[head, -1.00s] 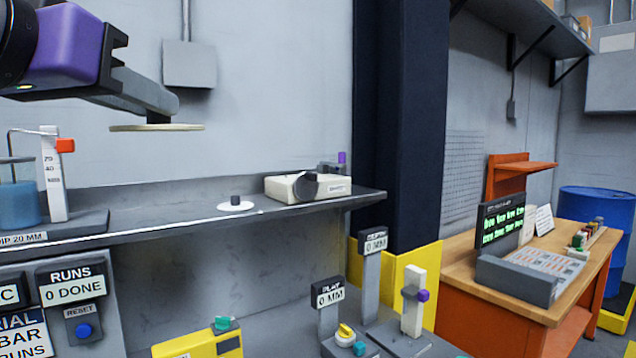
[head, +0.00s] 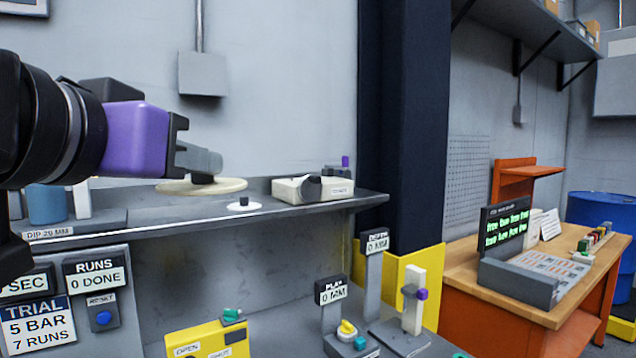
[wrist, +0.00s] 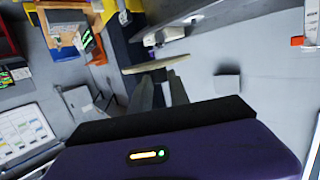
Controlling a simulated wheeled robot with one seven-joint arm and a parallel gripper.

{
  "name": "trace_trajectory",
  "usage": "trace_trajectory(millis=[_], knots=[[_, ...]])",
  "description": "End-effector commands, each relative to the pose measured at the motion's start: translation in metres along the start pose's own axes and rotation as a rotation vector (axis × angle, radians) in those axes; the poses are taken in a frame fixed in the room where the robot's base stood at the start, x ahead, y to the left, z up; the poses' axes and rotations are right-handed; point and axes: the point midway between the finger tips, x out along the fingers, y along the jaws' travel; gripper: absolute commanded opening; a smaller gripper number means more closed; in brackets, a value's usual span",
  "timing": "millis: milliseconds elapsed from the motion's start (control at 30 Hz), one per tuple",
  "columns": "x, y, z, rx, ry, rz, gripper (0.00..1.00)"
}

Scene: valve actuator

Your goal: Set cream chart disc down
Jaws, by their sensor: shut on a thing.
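The cream chart disc (head: 172,188) is a flat round plate with a dark hub, held nearly level at the tip of my gripper (head: 203,166). In the head view it overlaps the shelf's back edge; I cannot tell whether it touches anything. In the wrist view the disc (wrist: 157,64) shows nearly edge-on beyond the fingers (wrist: 160,80), which are close together at its hub. A white round seat with a dark knob (head: 244,205) lies on the grey shelf (head: 290,212), to the right of the disc and apart from it in the picture.
A cream box instrument (head: 312,190) stands on the shelf to the right. A blue container (head: 47,204) stands at the left. Below are yellow and grey control blocks (head: 207,338) and posts with signs. A wooden workbench (head: 550,280) is farther right.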

Motion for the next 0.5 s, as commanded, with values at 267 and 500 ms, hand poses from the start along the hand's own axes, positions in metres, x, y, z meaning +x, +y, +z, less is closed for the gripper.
trace_trajectory(millis=[267,500], knots=[[0.017,0.041,0.07,-0.007,-0.002,-0.009,0.0],[0.033,0.083,0.14,-0.011,-0.003,-0.023,0.0]])
